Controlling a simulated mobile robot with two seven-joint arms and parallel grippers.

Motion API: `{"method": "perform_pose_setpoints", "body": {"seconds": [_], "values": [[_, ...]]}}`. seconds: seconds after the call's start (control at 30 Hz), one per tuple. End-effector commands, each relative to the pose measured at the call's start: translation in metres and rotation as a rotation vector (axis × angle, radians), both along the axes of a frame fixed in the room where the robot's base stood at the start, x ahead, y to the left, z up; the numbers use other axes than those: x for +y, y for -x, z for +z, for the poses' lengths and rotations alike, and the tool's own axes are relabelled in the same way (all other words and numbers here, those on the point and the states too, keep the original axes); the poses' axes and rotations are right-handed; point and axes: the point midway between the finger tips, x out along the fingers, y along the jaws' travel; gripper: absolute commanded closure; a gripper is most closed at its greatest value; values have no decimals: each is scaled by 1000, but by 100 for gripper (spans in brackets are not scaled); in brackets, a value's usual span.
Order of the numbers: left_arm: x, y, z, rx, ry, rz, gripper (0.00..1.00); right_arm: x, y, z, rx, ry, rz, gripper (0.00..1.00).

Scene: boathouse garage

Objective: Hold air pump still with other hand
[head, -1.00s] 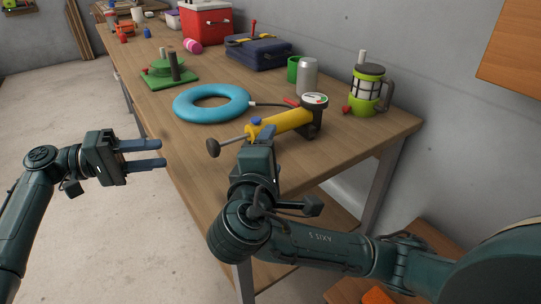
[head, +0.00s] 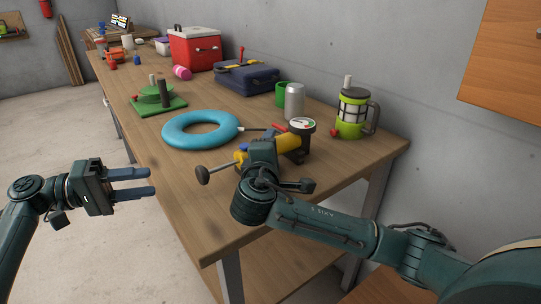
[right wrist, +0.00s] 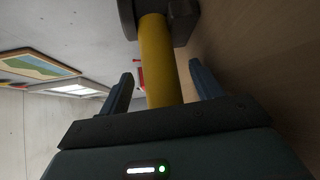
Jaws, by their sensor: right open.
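The air pump lies on the workbench with its yellow barrel (head: 288,143), a dark base with a round gauge (head: 302,125) and a rod ending in a dark knob (head: 203,175). My right gripper (head: 262,146) is at the barrel and hides its middle in the head view. In the right wrist view the open fingers (right wrist: 160,72) stand on either side of the yellow barrel (right wrist: 158,45), with gaps showing. My left gripper (head: 152,182) is open and empty, left of the bench edge and away from the pump.
A blue ring (head: 201,129) lies beside the pump, with a hose between them. A silver can (head: 294,102), a green mug (head: 281,92) and a green lantern-like jug (head: 351,118) stand behind. The bench front (head: 215,215) is clear.

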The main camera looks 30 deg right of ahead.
Motion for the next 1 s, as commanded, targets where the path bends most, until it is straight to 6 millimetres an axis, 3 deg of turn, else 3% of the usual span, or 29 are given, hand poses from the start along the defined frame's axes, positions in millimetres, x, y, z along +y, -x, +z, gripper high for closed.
{"method": "perform_pose_setpoints", "body": {"seconds": [0.17, 0.9, 1.0], "values": [[0, 0, 0, 0, 0, 0, 64, 0, 0, 0, 0, 0, 0, 37], [0, 0, 0, 0, 0, 0, 64, 1, 0, 0, 1, -1, 1, 97], [0, 0, 0, 0, 0, 0, 64, 1, 0, 0, 1, -1, 1, 99]]}}
